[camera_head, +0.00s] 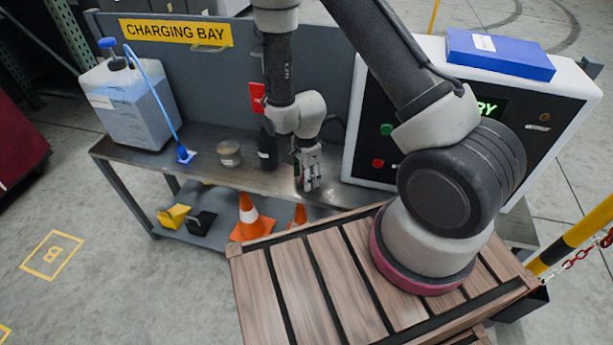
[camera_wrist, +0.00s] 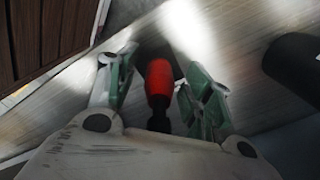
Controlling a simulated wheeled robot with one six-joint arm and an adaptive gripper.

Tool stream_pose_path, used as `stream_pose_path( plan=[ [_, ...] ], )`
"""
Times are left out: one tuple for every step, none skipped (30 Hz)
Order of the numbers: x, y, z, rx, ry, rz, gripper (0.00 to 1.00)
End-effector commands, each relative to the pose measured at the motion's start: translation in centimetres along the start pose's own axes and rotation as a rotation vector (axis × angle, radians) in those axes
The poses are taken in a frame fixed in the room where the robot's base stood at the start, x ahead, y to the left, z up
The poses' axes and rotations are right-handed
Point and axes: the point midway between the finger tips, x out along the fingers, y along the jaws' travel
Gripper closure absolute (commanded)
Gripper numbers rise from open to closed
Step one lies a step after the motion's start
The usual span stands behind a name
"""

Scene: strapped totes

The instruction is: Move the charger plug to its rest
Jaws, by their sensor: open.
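My gripper (camera_head: 309,182) points down over the metal bench, in front of the black bottle. In the wrist view my gripper (camera_wrist: 160,82) has its two green-padded fingers spread. A red piece with a black end (camera_wrist: 160,82), probably the charger plug, shows between the fingers with a gap on each side. I cannot tell its height relative to the fingertips. In the head view the gripper and arm hide it. A red piece (camera_head: 257,98) is on the grey back panel, partly behind my arm; I cannot tell whether it is the rest.
The bench (camera_head: 215,175) carries a liquid canister (camera_head: 128,105), a blue nozzle (camera_head: 184,154), a round tin (camera_head: 229,154) and a black bottle (camera_head: 266,150). A charger cabinet (camera_head: 375,125) stands right. A slatted wooden crate (camera_head: 305,275) is in front. Cones (camera_head: 249,217) sit below.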

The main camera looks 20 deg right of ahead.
Motion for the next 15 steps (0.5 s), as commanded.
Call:
stream_pose_path(
  plan=[
    [0.23,0.03,-0.01,0.002,0.0,0.001,0.49],
    [0.29,0.03,-0.01,0.002,0.0,0.001,0.49],
    [0.31,0.03,-0.01,0.002,0.0,0.0,0.49],
    [0.3,0.02,-0.01,0.001,0.0,0.0,0.49],
    [0.29,0.02,-0.01,0.001,0.0,0.0,0.49],
    [0.28,0.02,-0.01,0.001,0.0,0.0,0.49],
    [0.28,0.02,-0.01,0.001,0.0,0.0,0.49],
    [0.27,0.02,-0.01,0.001,0.0,0.0,0.49],
    [0.27,0.02,-0.01,0.001,0.0,0.0,0.49],
    [0.27,0.01,-0.01,0.001,0.0,0.0,0.49],
    [0.26,0.01,-0.01,0.001,0.0,0.0,0.49],
    [0.26,0.02,-0.01,0.001,0.0,0.0,0.56],
    [0.26,0.01,-0.01,0.001,0.0,0.0,0.62],
    [0.26,0.01,-0.01,0.001,0.0,0.0,0.67],
    [0.26,0.01,-0.01,0.001,0.0,0.0,0.75]
  ],
)
